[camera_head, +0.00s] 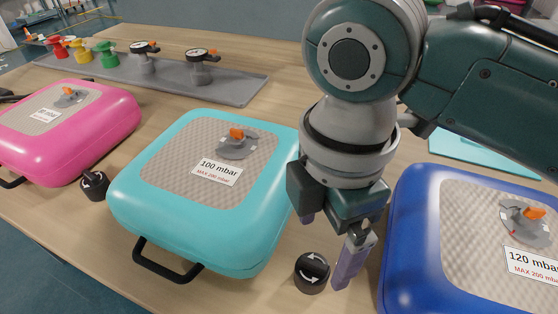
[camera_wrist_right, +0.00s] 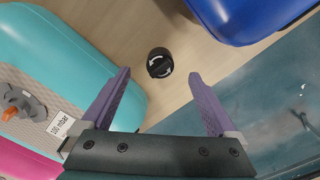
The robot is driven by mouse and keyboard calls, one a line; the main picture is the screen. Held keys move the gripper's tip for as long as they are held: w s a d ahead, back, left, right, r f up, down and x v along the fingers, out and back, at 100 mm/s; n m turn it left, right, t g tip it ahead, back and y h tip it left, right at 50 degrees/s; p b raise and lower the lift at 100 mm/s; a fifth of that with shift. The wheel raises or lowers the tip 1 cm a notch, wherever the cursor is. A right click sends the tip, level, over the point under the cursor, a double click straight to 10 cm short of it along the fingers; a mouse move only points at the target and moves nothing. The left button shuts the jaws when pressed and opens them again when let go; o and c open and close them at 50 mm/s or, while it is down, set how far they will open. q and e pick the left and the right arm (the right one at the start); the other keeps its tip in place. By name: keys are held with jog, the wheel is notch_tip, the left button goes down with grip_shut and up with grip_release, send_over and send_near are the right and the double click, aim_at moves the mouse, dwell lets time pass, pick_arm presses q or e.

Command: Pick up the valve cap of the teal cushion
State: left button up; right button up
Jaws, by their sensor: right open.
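The teal cushion (camera_head: 205,190) lies on the table with a grey valve and orange knob (camera_head: 237,143) on its top and a "100 mbar" label. A black cap (camera_head: 312,272) with white curved arrows stands on the table just right of it, between the teal and blue cushions. My right gripper (camera_head: 328,243) is open, above and beside this cap. In the right wrist view the cap (camera_wrist_right: 160,62) shows between and just beyond the two purple fingertips (camera_wrist_right: 160,75), not gripped. My left gripper is not in view.
A second black cap (camera_head: 94,186) stands between the pink cushion (camera_head: 65,130) and the teal one. The blue cushion (camera_head: 440,235) is close on the right of my right gripper. A grey tray (camera_head: 235,90) with gauges and coloured fittings lies at the back.

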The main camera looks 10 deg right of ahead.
aim_at(314, 263)
jog(key=f, duration=0.2)
jog(key=f+b, duration=0.1)
jog(key=f, duration=0.4)
jog(key=shift+s+a+f, duration=0.1)
jog(key=shift+a, duration=0.2)
jog(key=c, duration=1.4)
